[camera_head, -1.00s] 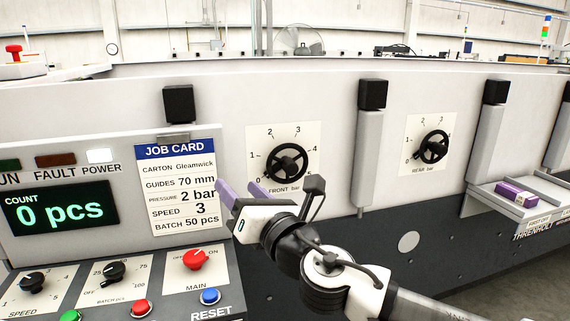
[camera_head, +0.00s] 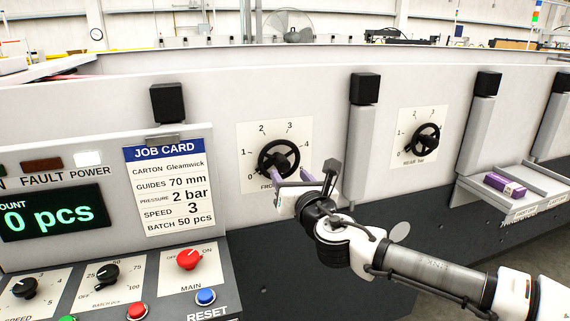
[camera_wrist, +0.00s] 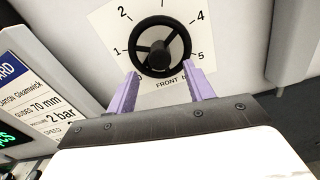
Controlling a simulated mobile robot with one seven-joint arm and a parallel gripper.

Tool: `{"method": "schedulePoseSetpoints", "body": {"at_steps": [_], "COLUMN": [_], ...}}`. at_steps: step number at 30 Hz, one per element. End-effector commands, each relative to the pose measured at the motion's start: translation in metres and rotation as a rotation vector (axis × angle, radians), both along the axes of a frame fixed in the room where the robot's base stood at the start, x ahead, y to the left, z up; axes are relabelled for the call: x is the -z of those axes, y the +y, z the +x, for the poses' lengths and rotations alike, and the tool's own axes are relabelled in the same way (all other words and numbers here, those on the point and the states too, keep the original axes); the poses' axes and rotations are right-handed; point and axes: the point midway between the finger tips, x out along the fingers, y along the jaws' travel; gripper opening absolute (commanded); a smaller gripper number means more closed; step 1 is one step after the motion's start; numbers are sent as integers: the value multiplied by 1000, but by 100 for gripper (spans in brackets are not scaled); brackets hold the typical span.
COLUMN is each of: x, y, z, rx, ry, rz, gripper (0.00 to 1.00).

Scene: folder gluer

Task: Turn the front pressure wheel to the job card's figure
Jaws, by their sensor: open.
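The front pressure wheel (camera_head: 278,159) is a black handwheel on a white dial plate marked 0 to 5, labelled FRONT. It also shows in the wrist view (camera_wrist: 160,48), with a pointer near the 0 mark. The job card (camera_head: 169,188) reads pressure 2 bar; part of it shows in the wrist view (camera_wrist: 35,95). My gripper (camera_head: 290,172) is open, its two purple fingers at the lower part of the front wheel. In the wrist view my gripper (camera_wrist: 160,88) has one finger at each side of the wheel's lower rim; whether they touch it is unclear.
A second wheel labelled REAR (camera_head: 426,139) is to the right, past a grey post (camera_head: 361,150). A tray (camera_head: 499,204) farther right holds a purple carton (camera_head: 505,184). The control panel (camera_head: 110,290) with knobs and buttons juts out at lower left.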

Motion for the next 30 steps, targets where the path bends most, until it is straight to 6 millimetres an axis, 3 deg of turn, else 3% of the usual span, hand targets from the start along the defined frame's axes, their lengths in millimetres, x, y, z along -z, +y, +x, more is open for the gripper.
{"method": "schedulePoseSetpoints", "body": {"at_steps": [3,9,21,30], "x": [-2,-1,0,0], "y": [7,13,15,15], "z": [20,41,46,46], "rx": [-1,0,0,0], "ry": [0,1,0,0], "rz": [2,2,1,1], "gripper": [52,52,51,12]}}
